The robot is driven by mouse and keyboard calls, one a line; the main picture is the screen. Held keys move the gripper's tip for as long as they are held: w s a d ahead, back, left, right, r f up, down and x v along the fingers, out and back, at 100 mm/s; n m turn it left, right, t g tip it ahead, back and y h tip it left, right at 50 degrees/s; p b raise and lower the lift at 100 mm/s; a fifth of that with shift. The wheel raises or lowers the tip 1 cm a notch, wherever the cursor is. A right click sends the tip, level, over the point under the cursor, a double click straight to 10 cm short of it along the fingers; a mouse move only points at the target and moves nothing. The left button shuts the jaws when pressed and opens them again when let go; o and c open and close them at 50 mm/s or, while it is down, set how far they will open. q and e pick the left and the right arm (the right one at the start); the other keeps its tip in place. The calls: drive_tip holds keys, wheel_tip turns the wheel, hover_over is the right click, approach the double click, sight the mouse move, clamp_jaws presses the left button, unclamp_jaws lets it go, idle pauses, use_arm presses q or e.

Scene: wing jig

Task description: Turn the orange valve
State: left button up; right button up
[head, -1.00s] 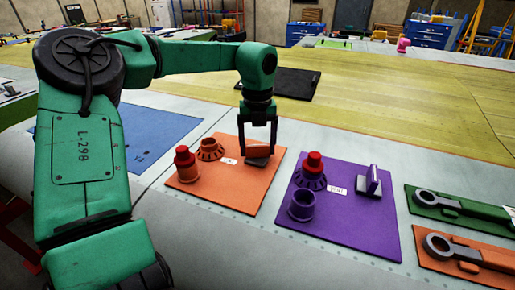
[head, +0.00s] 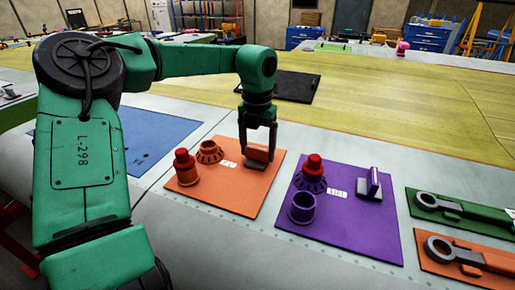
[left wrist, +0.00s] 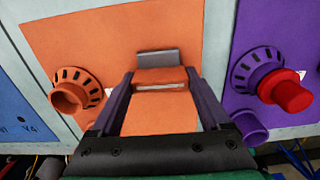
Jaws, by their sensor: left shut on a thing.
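The orange valve (head: 257,153) has a flat upright handle on a grey base at the far right part of the orange panel (head: 235,198). My left gripper (head: 258,150) comes down from above and is shut on the handle, one finger at each side. In the left wrist view the orange valve (left wrist: 160,112) sits between the dark fingers, with the grey base (left wrist: 158,57) beyond it. The fingers hide part of the handle's sides. My right gripper is in neither view.
An orange toothed ring fitting (head: 210,151) and a red-capped orange port (head: 186,168) stand left of the valve. The purple panel (head: 345,235) to the right carries similar fittings and a purple handle (head: 374,182). Wrenches lie on green and orange mats further right.

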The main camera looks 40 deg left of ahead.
sight(258, 148)
use_arm(q)
drive_tip(key=o, duration=1.2)
wheel_tip(258, 148, up, 15)
drive_tip(key=shift+f, duration=0.2)
